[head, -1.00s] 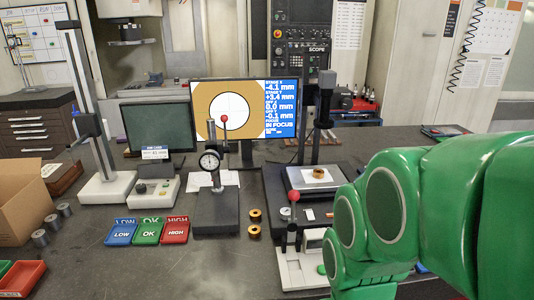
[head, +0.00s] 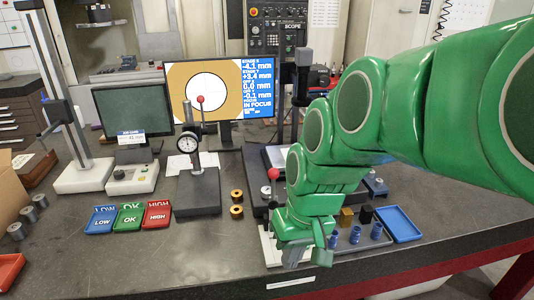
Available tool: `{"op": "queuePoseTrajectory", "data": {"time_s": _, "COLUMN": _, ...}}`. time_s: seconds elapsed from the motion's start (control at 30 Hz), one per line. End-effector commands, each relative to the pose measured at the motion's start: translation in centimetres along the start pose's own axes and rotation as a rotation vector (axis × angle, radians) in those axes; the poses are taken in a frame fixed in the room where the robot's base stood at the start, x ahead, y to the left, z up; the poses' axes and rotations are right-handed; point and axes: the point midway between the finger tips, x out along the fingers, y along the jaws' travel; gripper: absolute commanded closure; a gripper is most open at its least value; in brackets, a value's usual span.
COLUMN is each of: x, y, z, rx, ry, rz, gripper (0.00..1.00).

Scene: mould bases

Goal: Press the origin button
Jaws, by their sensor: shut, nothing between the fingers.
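No button with a readable origin label shows. A white instrument base (head: 269,248) stands at the front centre, with a red-knobbed post (head: 274,175) above it. My green arm hides much of this base, including any button on its right side. My gripper (head: 292,257) points down at the base's front right, its grey fingers shut and empty. I cannot tell whether the fingertips touch the base.
A dial gauge stand (head: 197,190) and two brass rings (head: 237,203) stand left of the base. LOW, OK and HIGH trays (head: 129,218) lie further left. Right of my gripper are blue cylinders (head: 377,230), small blocks (head: 346,216) and a blue tray (head: 398,224).

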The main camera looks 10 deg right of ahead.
Motion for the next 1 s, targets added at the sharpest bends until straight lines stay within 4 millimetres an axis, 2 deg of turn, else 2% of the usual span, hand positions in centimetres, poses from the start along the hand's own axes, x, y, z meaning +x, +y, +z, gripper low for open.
{"op": "queuePoseTrajectory", "data": {"time_s": 0.1, "x": -1.1, "y": -0.4, "z": -4.3, "rx": -0.027, "ry": 0.079, "rz": -0.053, "gripper": 1.0}}
{"op": "queuePoseTrajectory", "data": {"time_s": 0.27, "x": -3.0, "y": -0.5, "z": -9.8, "rx": -0.051, "ry": 0.189, "rz": -0.117, "gripper": 1.0}}
{"op": "queuePoseTrajectory", "data": {"time_s": 0.47, "x": -5.6, "y": 0.6, "z": -16.4, "rx": -0.06, "ry": 0.33, "rz": -0.184, "gripper": 1.0}}
{"op": "queuePoseTrajectory", "data": {"time_s": 0.6, "x": -7.2, "y": 2.2, "z": -20.6, "rx": -0.05, "ry": 0.423, "rz": -0.218, "gripper": 1.0}}
{"op": "queuePoseTrajectory", "data": {"time_s": 0.73, "x": -7.5, "y": 4.3, "z": -23.1, "rx": -0.023, "ry": 0.474, "rz": -0.245, "gripper": 1.0}}
{"op": "queuePoseTrajectory", "data": {"time_s": 1.0, "x": -5.3, "y": 10.7, "z": -26.4, "rx": 0.082, "ry": 0.529, "rz": -0.288, "gripper": 1.0}}
